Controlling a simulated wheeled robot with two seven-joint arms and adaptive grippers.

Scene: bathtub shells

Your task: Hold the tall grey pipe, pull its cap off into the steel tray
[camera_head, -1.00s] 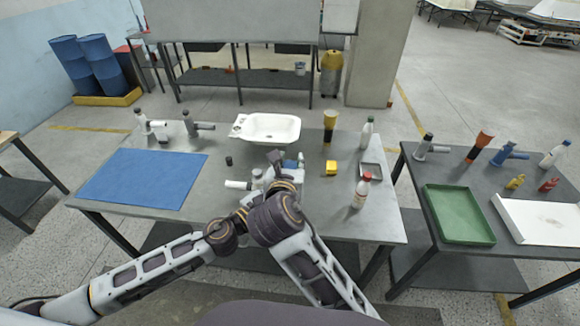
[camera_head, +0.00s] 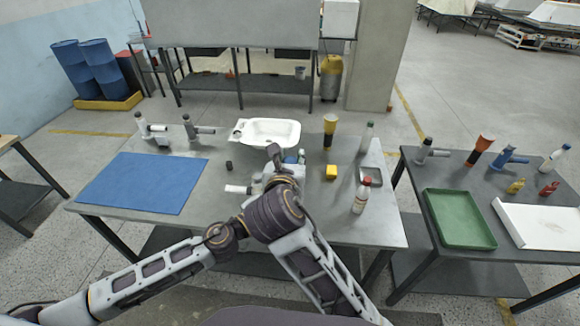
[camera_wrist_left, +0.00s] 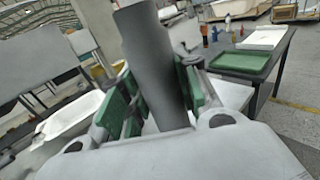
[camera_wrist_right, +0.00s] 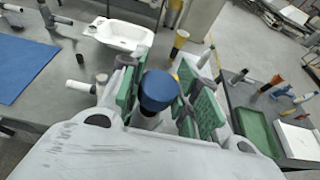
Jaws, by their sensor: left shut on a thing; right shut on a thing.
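The tall grey pipe (camera_wrist_left: 155,65) is a dark grey cylinder, standing tilted in the left wrist view. The green pads of my left gripper (camera_wrist_left: 157,88) are shut on it from both sides. The blue cap (camera_wrist_right: 158,90) sits between the green pads of my right gripper (camera_wrist_right: 158,95), which is shut on it. Part of a grey pipe shows just under the cap; whether the cap is still seated is unclear. In the head view my arms hide most of both grippers and the pipe. The steel tray (camera_head: 371,177) is a small shallow grey tray on the table's right side.
A white basin (camera_head: 268,132) is at the back. A blue mat (camera_head: 142,182) covers the left. A second table with a green tray (camera_head: 460,220) is on the right.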

